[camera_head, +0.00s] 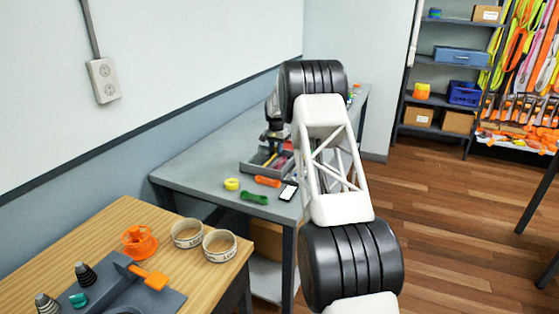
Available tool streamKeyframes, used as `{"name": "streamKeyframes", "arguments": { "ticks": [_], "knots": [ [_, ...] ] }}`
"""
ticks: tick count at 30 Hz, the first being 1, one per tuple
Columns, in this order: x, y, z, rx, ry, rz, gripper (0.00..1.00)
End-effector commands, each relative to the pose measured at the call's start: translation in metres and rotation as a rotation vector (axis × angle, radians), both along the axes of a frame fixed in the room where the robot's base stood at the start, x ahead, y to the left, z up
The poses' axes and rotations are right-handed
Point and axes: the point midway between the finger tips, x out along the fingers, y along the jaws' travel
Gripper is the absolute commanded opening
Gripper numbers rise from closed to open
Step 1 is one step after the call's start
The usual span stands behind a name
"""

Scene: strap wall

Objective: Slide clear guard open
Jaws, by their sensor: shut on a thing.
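My arm reaches from the lower right up to the grey bench. My gripper (273,138) shows only in part, small and dark, behind and to the left of the upper arm joint, over the tray on the bench. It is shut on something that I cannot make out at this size. I cannot pick out a clear guard; it may be hidden by my arm or too transparent to see. A grey tray (262,169) on the bench, below my gripper, holds small coloured items that my arm partly covers.
Shelves (430,100) stand far right.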

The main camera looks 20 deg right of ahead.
Motion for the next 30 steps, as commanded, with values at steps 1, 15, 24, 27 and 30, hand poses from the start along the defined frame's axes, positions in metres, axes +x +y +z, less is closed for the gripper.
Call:
{"name": "streamKeyframes", "arguments": {
  "ticks": [1, 15, 24, 27, 30],
  "knots": [
    [0.002, 0.002, -0.001, 0.000, 0.000, 0.000, 0.13],
    [0.013, 0.013, -0.001, 0.000, 0.000, 0.000, 0.13],
    [0.013, 0.014, 0.000, 0.001, -0.001, 0.000, 0.13],
    [0.013, 0.014, 0.000, 0.001, -0.001, 0.000, 0.43],
    [0.013, 0.014, 0.000, 0.000, 0.000, 0.000, 0.43]
  ]
}}
